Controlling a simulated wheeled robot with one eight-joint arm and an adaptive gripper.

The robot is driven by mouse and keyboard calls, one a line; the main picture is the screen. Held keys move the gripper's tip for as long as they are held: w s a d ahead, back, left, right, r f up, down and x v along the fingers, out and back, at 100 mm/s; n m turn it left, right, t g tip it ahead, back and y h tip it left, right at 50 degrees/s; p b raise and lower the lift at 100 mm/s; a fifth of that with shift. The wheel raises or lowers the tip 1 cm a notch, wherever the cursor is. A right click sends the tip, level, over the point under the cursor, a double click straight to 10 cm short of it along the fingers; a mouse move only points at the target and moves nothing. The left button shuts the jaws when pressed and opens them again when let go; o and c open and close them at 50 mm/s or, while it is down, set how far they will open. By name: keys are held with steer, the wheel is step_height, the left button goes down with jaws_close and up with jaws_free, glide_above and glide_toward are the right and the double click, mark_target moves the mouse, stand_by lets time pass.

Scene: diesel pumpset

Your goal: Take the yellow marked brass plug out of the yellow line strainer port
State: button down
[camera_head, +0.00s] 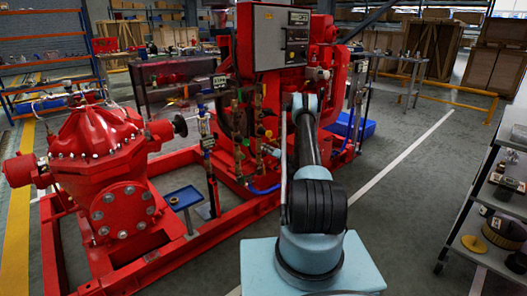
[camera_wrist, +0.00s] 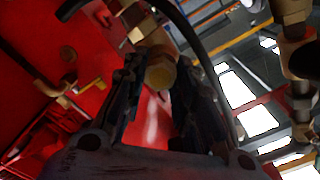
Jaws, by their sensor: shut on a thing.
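In the wrist view my gripper (camera_wrist: 160,80) has its two dark fingers closed on a brass plug (camera_wrist: 161,73). The plug's round, dull yellowish end faces the camera between the fingertips. The fingers and the view angle hide whether the plug still sits in a port. The strainer port cannot be made out. In the head view my arm reaches toward the red pumpset (camera_head: 290,75), and the gripper cannot be made out there. Brass fittings on a vertical line (camera_head: 237,120) stand left of my arm.
In the wrist view a brass pipe with fittings (camera_wrist: 296,60) runs close on the right, and a small brass valve (camera_wrist: 92,87) is at left. A dark hose crosses above. In the head view a shelf cart (camera_head: 490,205) stands at right, with open floor (camera_head: 400,200) between.

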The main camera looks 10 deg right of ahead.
steer(key=c, duration=2.2)
jaws_free()
jaws_close()
steer(key=shift+v, duration=1.05)
steer(key=v, duration=0.4)
steer(key=shift+s+d, duration=0.15)
steer(key=shift+s, duration=0.15)
